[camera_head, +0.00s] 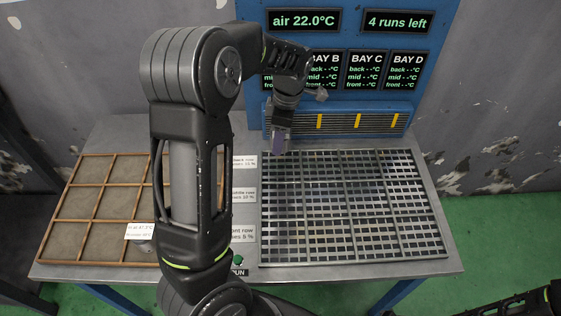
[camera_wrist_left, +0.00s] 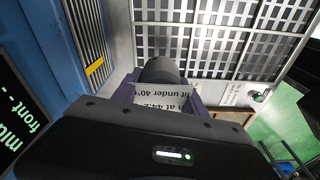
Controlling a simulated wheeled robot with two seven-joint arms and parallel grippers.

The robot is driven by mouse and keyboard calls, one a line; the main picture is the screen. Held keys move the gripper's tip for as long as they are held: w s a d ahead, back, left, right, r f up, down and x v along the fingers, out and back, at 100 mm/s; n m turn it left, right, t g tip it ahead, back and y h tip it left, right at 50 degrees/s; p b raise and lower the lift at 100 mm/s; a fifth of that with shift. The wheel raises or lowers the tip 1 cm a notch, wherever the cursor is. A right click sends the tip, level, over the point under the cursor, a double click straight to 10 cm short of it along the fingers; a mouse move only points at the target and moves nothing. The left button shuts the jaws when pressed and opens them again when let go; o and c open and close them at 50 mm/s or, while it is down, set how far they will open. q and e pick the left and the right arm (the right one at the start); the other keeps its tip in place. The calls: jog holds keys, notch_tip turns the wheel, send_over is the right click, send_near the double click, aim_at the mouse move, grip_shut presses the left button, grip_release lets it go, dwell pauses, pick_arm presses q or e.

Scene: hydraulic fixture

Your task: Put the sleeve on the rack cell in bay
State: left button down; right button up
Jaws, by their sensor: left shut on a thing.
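My left gripper (camera_head: 278,146) points down over the back left edge of the metal grid rack (camera_head: 352,212). In the left wrist view its two purplish fingers (camera_wrist_left: 163,92) are shut on a dark grey round sleeve (camera_wrist_left: 162,70). A white label (camera_wrist_left: 165,96) by the sleeve reads in part "at 44.2" and "fit under 40". The sleeve appears above the rack's back edge; its exact height is unclear, and the gripper hides its lower part. The rack has four columns under the bay displays and three rows. My right gripper is out of the frames.
A wooden-divided tray (camera_head: 81,189) lies at left, partly behind my left arm. A grey piece (camera_head: 145,247) with a label reading about 47.3°C sits in its front. A slotted blower panel (camera_head: 338,122) and blue display board (camera_head: 350,42) stand behind the rack. The visible grid is empty.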

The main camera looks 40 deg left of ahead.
pick_arm(q)
send_over(278, 167)
jog(key=f, duration=0.5)
jog(key=shift+w+d+f+p, duration=0.1)
jog(key=shift+w+d+p, duration=0.05)
jog(key=shift+w+p, duration=0.15)
jog(key=shift+f+p, duration=0.3)
jog(key=shift+f, duration=1.55)
jog(key=shift+f, duration=0.15)
jog(key=c, duration=0.6)
grip_release()
jog(key=shift+s, duration=0.1)
jog(key=r, duration=0.4)
jog(key=d+r, duration=0.1)
jog(key=r, duration=0.3)
jog(key=r+b, duration=0.1)
jog(key=r, duration=0.3)
jog(key=shift+w+d+r, duration=0.1)
jog(key=shift+w+d, duration=0.1)
jog(key=shift+w, duration=0.15)
